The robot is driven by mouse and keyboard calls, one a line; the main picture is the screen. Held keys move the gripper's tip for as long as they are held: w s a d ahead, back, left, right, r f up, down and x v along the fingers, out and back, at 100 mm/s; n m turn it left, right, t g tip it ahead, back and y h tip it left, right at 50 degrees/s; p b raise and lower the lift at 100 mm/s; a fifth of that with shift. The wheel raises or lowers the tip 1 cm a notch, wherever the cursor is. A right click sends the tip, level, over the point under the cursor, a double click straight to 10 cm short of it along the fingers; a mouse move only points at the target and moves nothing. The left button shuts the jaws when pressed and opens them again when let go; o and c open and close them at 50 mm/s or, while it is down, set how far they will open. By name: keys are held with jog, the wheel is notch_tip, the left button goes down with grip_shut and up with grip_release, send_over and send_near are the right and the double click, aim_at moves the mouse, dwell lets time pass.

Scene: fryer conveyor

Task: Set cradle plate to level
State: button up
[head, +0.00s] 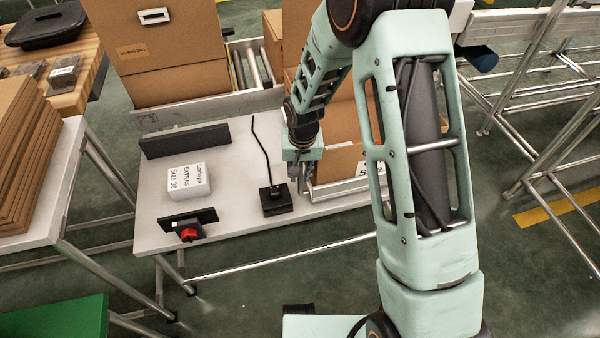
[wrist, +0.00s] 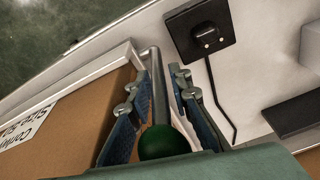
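My gripper (head: 302,184) points down at the right end of the white table, beside a cardboard box (head: 338,147). In the wrist view my gripper (wrist: 156,84) has its fingers apart, one on each side of a metal lever rod (wrist: 155,64) with a green ball knob (wrist: 164,142). A gap shows between the rod and the fingers. The labelled box also shows in the wrist view (wrist: 75,130), along a pale metal rim (wrist: 85,77); this may be the cradle plate. Its tilt cannot be told. In the head view my gripper hides the lever.
A black block with a thin bent rod (head: 276,200) stands just left of my gripper. A white carton (head: 188,182), a dark bar (head: 185,140) and a black plate with a red knob (head: 188,226) are further left. A large carton (head: 160,50) stands behind.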

jog(key=r, duration=0.3)
jog(key=s+r, duration=0.1)
jog(key=r, duration=0.6)
jog(key=shift+s+d+r, duration=0.1)
jog(key=shift+s+r, duration=0.05)
jog(key=shift+r, duration=0.15)
jog(key=shift+s+r, duration=0.15)
jog(key=shift+r, duration=0.55)
jog(key=shift+r, duration=0.1)
jog(key=shift+r+p, duration=0.55)
jog(key=shift+r, duration=0.05)
jog(key=shift+s+d, duration=0.1)
jog(key=s+d+r+p, duration=0.1)
jog(key=s+d+r, duration=0.1)
jog(key=s, duration=0.5)
jog(key=shift+s+r, duration=0.15)
jog(key=shift+s, duration=0.25)
